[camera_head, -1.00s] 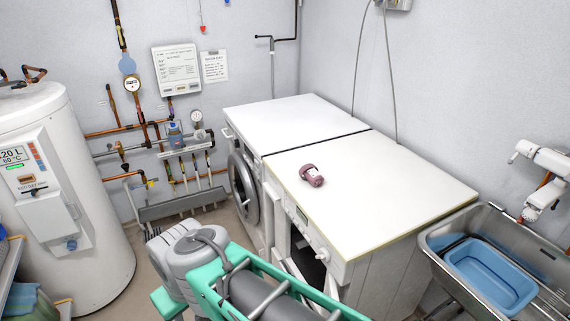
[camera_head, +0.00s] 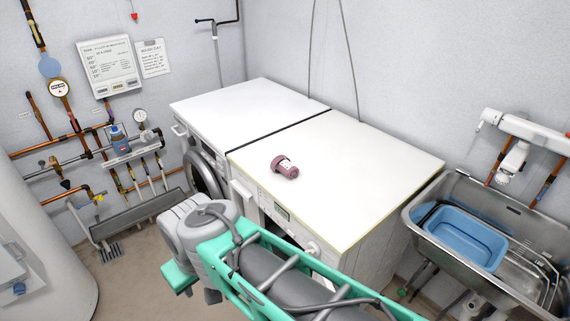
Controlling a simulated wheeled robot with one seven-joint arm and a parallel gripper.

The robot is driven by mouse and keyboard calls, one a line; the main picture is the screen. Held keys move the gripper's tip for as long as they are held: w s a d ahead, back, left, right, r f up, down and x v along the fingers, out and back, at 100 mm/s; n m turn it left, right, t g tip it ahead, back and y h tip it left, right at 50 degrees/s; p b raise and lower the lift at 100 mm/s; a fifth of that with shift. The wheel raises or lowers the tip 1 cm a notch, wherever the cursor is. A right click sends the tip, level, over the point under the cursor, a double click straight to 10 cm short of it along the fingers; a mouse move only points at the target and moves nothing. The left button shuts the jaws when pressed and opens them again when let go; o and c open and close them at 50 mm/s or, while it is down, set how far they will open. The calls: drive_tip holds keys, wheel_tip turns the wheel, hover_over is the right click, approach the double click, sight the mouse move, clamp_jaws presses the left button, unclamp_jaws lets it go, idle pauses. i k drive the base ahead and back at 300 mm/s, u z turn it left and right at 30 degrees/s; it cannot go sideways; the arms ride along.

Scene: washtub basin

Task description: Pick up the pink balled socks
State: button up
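The pink balled socks (camera_head: 286,168) lie on the white top of the right-hand machine (camera_head: 350,180), near its left edge. They are a small dusky pink roll with a pale patch. My arm, grey and teal, crosses the lower middle of the head view, in front of the machines and apart from the socks. My gripper's fingers cannot be made out in this view.
A second white machine (camera_head: 240,108) stands to the left, its top bare. A steel sink (camera_head: 415,218) with a blue basin (camera_head: 462,238) stands at the right. Pipes and a white tank (camera_head: 40,260) are at the left. The machine tops are otherwise clear.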

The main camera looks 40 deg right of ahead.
sight(283, 165)
drive_tip(key=i, duration=1.5)
